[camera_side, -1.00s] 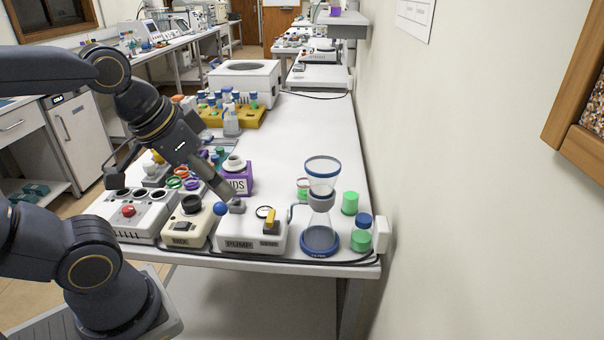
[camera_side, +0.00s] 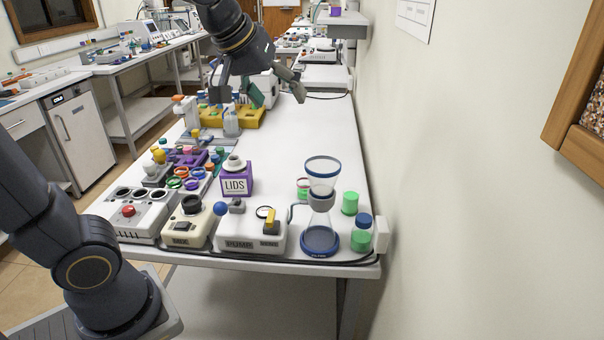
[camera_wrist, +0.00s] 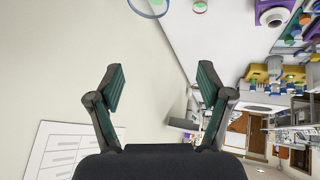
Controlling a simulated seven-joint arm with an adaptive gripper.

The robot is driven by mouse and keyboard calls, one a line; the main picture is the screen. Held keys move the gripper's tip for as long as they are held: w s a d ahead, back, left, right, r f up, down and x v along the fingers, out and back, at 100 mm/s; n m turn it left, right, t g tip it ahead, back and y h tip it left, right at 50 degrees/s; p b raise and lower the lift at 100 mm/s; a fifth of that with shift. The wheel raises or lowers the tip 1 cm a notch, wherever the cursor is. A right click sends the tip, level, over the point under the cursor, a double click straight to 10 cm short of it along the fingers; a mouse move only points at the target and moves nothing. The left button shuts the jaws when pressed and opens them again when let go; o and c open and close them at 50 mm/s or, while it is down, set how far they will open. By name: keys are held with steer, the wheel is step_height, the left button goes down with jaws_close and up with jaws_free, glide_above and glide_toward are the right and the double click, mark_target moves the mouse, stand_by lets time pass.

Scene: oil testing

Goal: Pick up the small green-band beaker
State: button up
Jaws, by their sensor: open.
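A small clear vessel with green and a little red on it (camera_side: 303,189) stands behind the glass filter funnel in the side view. It also shows at the top edge of the wrist view (camera_wrist: 200,6). A green-rimmed round container (camera_side: 175,182) stands among the small coloured vessels at the left of the bench. I cannot tell for sure which is the green-band beaker. My gripper (camera_side: 257,92) is raised over the far part of the bench, well away from both. In the wrist view its fingers (camera_wrist: 160,78) are spread, with nothing between them.
The purple LIDS box (camera_side: 236,182) is mid-bench. A yellow rack (camera_side: 240,119) stands farther back. The wall bounds the right side. The bench's middle right is clear.

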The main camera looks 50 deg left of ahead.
steer(key=w+f+n, duration=0.1)
steer(key=w+f, duration=0.2)
steer(key=w, duration=0.7)
steer(key=g+y, duration=0.2)
steer(key=g, duration=0.1)
glide_above(351, 194)
steer(key=s+d, duration=0.3)
steer(key=s, duration=0.1)
steer(key=f, duration=2.7)
steer(key=shift+w+a, duration=0.2)
steer(key=x, duration=0.6)
steer(key=shift+s, duration=0.1)
steer(key=c, duration=1.3)
